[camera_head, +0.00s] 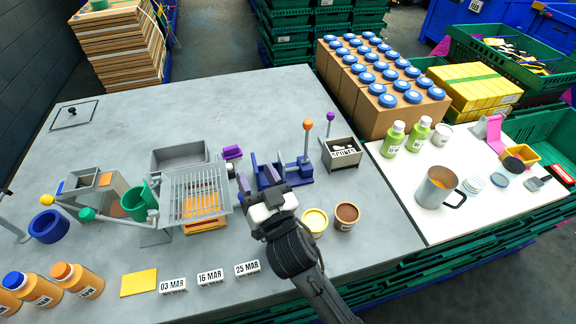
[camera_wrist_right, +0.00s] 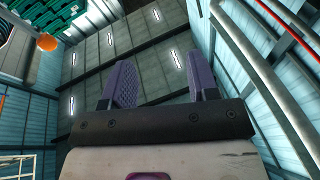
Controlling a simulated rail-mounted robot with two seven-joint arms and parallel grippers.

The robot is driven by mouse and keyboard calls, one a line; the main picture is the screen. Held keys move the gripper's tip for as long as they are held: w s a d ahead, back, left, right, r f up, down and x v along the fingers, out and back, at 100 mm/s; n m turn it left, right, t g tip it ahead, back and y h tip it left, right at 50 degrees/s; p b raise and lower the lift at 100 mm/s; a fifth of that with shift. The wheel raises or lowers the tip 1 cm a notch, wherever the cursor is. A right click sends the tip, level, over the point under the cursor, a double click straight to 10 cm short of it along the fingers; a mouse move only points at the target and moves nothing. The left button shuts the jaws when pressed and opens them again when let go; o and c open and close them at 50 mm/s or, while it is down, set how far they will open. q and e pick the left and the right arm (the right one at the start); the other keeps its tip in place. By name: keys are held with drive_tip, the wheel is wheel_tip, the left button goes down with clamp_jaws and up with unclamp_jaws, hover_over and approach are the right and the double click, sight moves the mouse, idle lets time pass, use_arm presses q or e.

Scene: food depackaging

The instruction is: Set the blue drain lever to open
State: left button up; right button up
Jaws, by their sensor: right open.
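I cannot clearly pick out a blue drain lever in the head view. A blue fixture (camera_head: 298,172) stands near the table's middle, with an upright rod topped by an orange knob (camera_head: 307,125). My right gripper (camera_head: 257,178) is open and empty just left of this fixture; I cannot tell whether they touch. In the right wrist view the purple fingers of the gripper (camera_wrist_right: 165,80) are spread, with nothing between them. An orange ball (camera_wrist_right: 47,43) shows at the upper left there. My left gripper is not in view.
A wire-rack tray (camera_head: 186,190) is left of the gripper, beside a green cup (camera_head: 136,204). The table's back left is largely clear.

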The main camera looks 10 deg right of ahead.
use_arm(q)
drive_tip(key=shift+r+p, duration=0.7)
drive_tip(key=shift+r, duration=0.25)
use_arm(e)
drive_tip(key=s+d+r, duration=0.3)
drive_tip(key=d+r, duration=0.1)
drive_tip(key=d, duration=0.2)
drive_tip(key=shift+d, duration=0.15)
drive_tip(key=shift+s+r, duration=0.1)
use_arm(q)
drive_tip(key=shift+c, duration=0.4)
